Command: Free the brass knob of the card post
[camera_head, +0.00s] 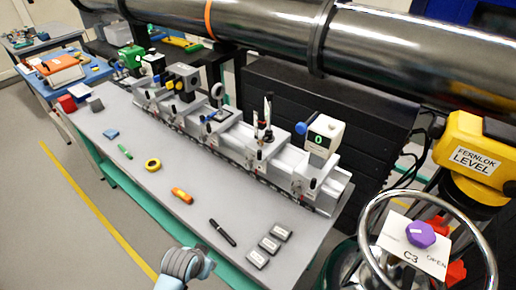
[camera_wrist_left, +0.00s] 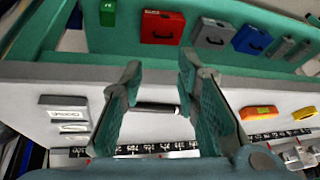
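A row of posts and carriers stands on the grey rail (camera_head: 240,150) along the back of the bench. A thin upright post (camera_head: 267,114) carries something narrow and pale near its middle. I cannot tell for certain that it is the card post, and no brass knob can be made out. My left gripper (camera_head: 187,263) hangs at the bench's front edge, well apart from the rail. The left wrist view shows its two fingers (camera_wrist_left: 157,92) spread and empty, with a black marker lying beyond them. My right gripper is in neither view.
The bench top (camera_head: 140,185) holds a black marker (camera_head: 222,232), an orange tool (camera_head: 181,195), yellow tape (camera_head: 153,164) and labelled grey blocks (camera_head: 269,244). A handwheel (camera_head: 487,240) stands at the right. A large dark pipe (camera_head: 380,55) runs behind the rail.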

